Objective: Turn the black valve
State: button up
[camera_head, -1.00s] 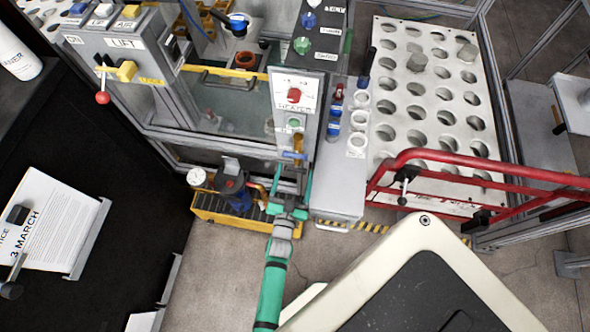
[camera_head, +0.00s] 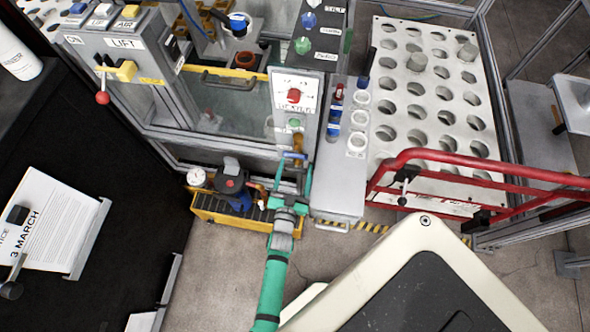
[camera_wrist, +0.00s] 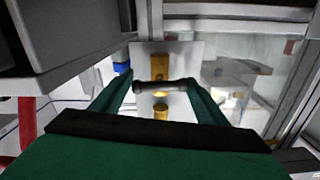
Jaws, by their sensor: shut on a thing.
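The black valve's bar handle (camera_wrist: 165,86) lies across between my fingers in the wrist view, almost level and tilted slightly. Brass fittings (camera_wrist: 160,66) sit behind and below it on a pale plate. My gripper (camera_wrist: 166,88) has its two green fingers shut on the handle's ends. In the head view my gripper (camera_head: 294,164) reaches up to the handle (camera_head: 294,155), which looks bluish there, under the heater panel. The brass body (camera_head: 298,142) shows just above it.
The heater panel (camera_head: 296,92) with a red knob is above the valve. A yellow tray (camera_head: 222,213) with a pump is left of my gripper. A grey bench (camera_head: 340,190) is close on the right, and a red rail (camera_head: 480,166) is farther right.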

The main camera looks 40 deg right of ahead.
jog(key=n, duration=0.9)
jog(key=shift+n, duration=0.4)
dwell(0.4)
jog(key=o, duration=0.8)
jog(key=shift+c, duration=0.2)
jog(key=v, duration=1)
jog(key=shift+s+a, duration=0.25)
jog(key=shift+a, duration=0.05)
